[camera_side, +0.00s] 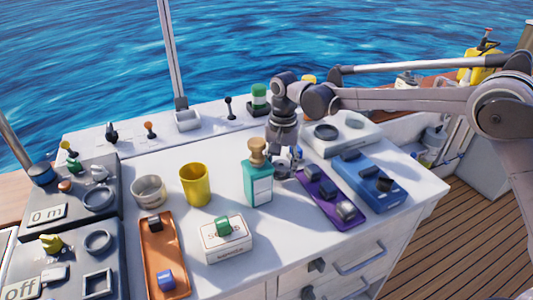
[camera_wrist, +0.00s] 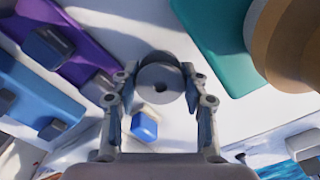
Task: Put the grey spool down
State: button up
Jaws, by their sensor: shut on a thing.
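The grey spool (camera_wrist: 160,78) shows in the wrist view as a round grey end with a dark centre hole, between my fingertips. My gripper (camera_wrist: 162,90) is shut on it, one finger on each side. In the side view my gripper (camera_side: 284,166) points down, low over the white top, between the teal bottle and the purple tray. There the spool is small and partly hidden by the fingers. I cannot tell whether it touches the surface.
The teal bottle (camera_side: 257,185) with a cork-coloured stopper stands close left. The purple tray (camera_side: 318,190) and blue tray (camera_side: 362,176) lie right, with dark blocks. A small blue block (camera_wrist: 145,125) shows beside the spool. A yellow cup (camera_side: 195,186) stands farther left. White top is clear in front.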

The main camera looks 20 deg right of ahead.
jog(key=shift+f, duration=1.1)
jog(key=shift+f, duration=0.15)
jog(key=o, duration=1.1)
jog(key=shift+o, duration=0.2)
